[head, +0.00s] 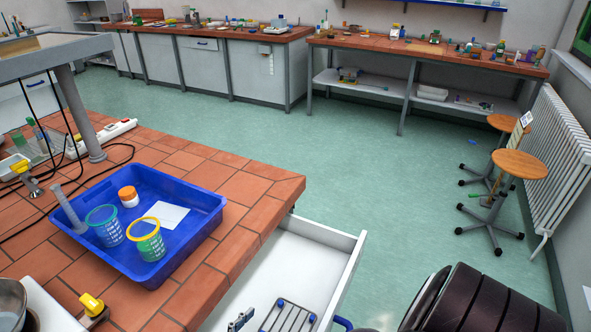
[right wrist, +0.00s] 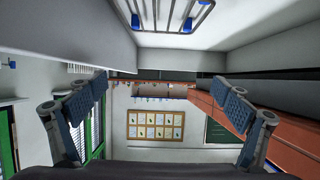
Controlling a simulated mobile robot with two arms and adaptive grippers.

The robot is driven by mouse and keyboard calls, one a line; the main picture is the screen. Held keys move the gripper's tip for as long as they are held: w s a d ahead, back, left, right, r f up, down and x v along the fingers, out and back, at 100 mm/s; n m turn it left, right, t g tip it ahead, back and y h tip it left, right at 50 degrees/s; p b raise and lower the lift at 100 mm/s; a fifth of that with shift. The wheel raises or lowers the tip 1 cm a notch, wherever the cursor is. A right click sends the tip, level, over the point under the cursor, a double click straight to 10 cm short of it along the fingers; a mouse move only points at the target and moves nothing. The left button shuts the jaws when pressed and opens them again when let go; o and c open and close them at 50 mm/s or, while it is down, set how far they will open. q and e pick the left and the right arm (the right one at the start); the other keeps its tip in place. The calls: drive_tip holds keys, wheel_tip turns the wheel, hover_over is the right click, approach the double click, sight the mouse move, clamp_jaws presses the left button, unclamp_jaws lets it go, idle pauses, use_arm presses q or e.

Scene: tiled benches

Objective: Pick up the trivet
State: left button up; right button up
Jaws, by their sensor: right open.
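The trivet (head: 288,316) is a small metal rack of parallel bars with blue corner feet. It lies in the open white drawer (head: 308,252), at the bottom of the head view and partly cut off. In the right wrist view the trivet (right wrist: 172,14) shows at the top edge, ahead of the fingers and not between them. My right gripper (right wrist: 160,88) is open and empty, its two blue-padded fingers wide apart. In the head view only parts of it show at the bottom edge. My left gripper is not in view.
A tiled bench (head: 235,205) stands beside the drawer. Two stools (head: 519,164) stand at the right. The green floor is clear in the middle.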

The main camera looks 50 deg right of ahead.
sight(286, 327)
drive_tip(key=f, duration=0.2)
drive_tip(key=a+f, duration=0.1)
drive_tip(key=f, duration=0.1)
drive_tip(key=shift+s+f, duration=0.15)
drive_tip(key=shift+f, duration=0.15)
wheel_tip(286, 327, down, 2)
drive_tip(key=shift+d+f, duration=0.15)
drive_tip(key=shift+f, duration=0.45)
drive_tip(key=shift+w+d+f, duration=0.15)
drive_tip(key=shift+w+d, duration=0.1)
drive_tip(key=shift+d, duration=0.3)
drive_tip(key=p+x, duration=0.1)
drive_tip(key=x, duration=0.5)
drive_tip(key=shift+d, duration=0.2)
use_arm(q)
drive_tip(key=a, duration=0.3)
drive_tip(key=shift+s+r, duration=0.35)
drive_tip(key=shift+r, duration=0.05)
use_arm(e)
drive_tip(key=shift+c, duration=0.4)
